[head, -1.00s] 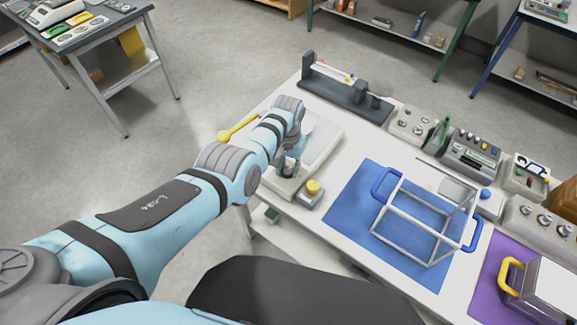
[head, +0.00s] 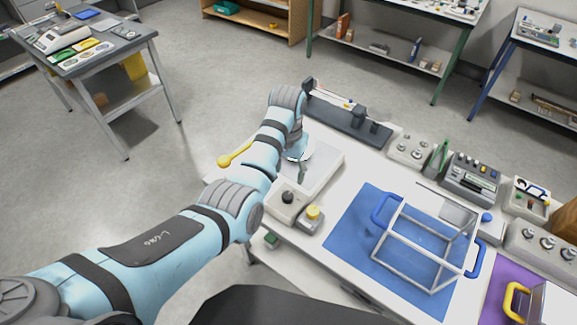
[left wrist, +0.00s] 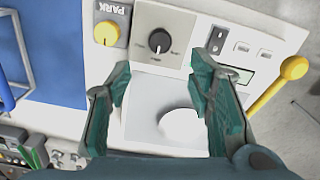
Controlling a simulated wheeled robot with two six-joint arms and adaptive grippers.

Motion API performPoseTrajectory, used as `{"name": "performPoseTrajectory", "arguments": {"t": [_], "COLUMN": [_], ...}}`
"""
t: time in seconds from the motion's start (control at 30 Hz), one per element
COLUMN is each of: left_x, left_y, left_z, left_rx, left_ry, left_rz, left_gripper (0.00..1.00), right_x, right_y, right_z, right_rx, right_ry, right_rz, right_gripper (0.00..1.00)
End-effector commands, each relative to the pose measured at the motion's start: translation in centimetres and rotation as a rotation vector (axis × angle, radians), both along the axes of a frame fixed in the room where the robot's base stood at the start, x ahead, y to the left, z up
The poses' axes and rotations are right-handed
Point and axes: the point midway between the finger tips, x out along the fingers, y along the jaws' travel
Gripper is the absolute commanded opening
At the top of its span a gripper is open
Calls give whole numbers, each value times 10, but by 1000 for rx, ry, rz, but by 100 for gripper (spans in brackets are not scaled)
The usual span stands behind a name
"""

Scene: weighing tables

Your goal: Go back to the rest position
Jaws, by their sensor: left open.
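My left arm reaches from the left over the white table (head: 335,212). My left gripper (head: 301,172) is over the scale's pale plate in the head view, partly hidden by my wrist. In the left wrist view its two teal fingers (left wrist: 160,78) are spread apart with nothing between them. Beyond the fingertips is the scale's black knob (left wrist: 159,41), which also shows in the head view (head: 288,197). A white round piece (left wrist: 182,128) lies on the plate below the fingers. My right gripper does not show.
A yellow knob (head: 313,212) on a small box marked PARK stands beside the scale. A yellow-ended lever (head: 226,161) sticks out at the left. A wire frame with blue handles (head: 384,211) stands on a blue mat (head: 345,240). A dark beam device (head: 345,119) stands behind.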

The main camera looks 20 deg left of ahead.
Motion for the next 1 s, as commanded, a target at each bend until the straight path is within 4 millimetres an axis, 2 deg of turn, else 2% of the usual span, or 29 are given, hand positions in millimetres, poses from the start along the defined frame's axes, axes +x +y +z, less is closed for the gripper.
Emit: {"name": "performPoseTrajectory", "arguments": {"t": [0.1, 0.2, 0.67, 0.77, 0.83, 0.9, 1.0], "left_x": [1, 0, -1, -10, -30, -62, -114], "left_y": [0, 0, 1, 9, 24, 44, 71], "left_z": [19, 25, 23, 2, -30, -65, -98], "left_rx": [0, 0, 0, -7, -12, -8, 10], "left_ry": [-2, 1, 0, -11, -34, -72, -130], "left_rz": [0, 0, 1, 23, 58, 97, 134], "left_gripper": [48, 48, 48, 48, 48, 48, 48], "right_x": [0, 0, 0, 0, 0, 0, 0], "right_y": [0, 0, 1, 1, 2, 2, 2], "right_z": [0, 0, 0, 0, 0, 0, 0], "right_rx": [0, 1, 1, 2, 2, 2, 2], "right_ry": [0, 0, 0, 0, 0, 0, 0], "right_rz": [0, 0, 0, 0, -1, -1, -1], "right_gripper": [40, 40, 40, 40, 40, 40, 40]}}
